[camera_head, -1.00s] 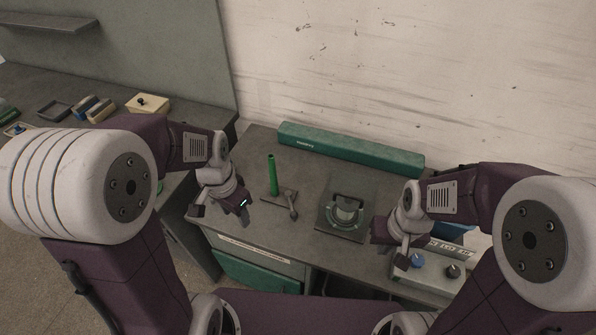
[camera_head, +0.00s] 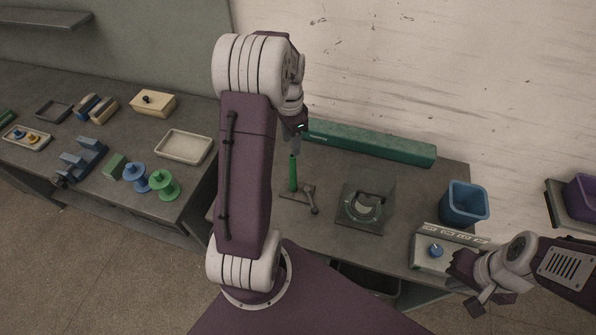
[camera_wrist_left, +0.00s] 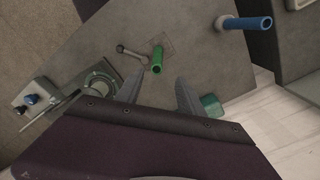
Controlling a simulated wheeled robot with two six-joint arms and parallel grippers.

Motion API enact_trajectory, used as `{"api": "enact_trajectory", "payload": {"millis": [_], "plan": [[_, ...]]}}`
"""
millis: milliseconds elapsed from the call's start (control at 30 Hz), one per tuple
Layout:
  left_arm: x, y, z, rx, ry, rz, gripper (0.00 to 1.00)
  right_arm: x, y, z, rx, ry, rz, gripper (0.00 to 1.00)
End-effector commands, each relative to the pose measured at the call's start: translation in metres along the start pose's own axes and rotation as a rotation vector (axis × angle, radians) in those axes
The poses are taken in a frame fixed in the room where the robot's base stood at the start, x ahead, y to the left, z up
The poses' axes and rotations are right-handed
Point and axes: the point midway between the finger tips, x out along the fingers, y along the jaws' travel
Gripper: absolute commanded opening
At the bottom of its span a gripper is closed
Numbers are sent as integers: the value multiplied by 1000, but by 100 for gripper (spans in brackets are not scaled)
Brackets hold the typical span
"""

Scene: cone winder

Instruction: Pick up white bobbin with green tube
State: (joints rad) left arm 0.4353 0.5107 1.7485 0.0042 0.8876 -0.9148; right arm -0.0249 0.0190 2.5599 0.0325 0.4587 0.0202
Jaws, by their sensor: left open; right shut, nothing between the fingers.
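A bright green tube (camera_head: 293,174) stands upright on a small stand with a lever on the middle table. In the left wrist view the green tube (camera_wrist_left: 157,60) shows just beyond my fingers, with no white bobbin visible on it. My left gripper (camera_head: 296,146) is open and empty above the tube in the head view; its two fingers also show in the left wrist view (camera_wrist_left: 160,92). My right gripper (camera_head: 461,268) is shut and empty at the lower right, beside the control box. I cannot make out a white bobbin in either view.
A long green box (camera_head: 370,143) lies along the wall. A square plate with a round fixture (camera_head: 364,204), a control box (camera_head: 440,250) and a blue bin (camera_head: 464,203) are to the right. Blue (camera_head: 135,177) and green spools (camera_head: 164,185) stand on the left table.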

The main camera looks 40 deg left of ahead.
Motion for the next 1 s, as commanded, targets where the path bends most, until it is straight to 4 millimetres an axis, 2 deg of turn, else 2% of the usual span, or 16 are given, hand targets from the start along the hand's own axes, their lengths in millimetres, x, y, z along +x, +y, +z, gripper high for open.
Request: {"api": "enact_trajectory", "payload": {"millis": [67, 300, 467, 600, 700, 800, 1000], "plan": [[3, 0, 0, 0, -1, 1, 45, -1, 0, 0, 0, 0, 0, 0], [36, 1, 0, 0, -1, 1, 45, -7, 0, -1, 0, 0, 0, 0], [42, 2, -1, 0, -1, 1, 45, -9, 0, -1, 0, 0, 0, 0], [65, 7, -3, 0, -4, 5, 45, -20, 0, -2, 0, 0, 0, 0], [82, 6, -4, -1, -2, 2, 45, -21, 0, -2, 0, 0, 0, 0], [90, 6, -4, 0, 0, 0, 45, -21, 0, -2, 0, 0, 0, 0], [91, 6, -4, 0, 1, -1, 45, -20, 0, -2, 0, 0, 0, 0]]}}
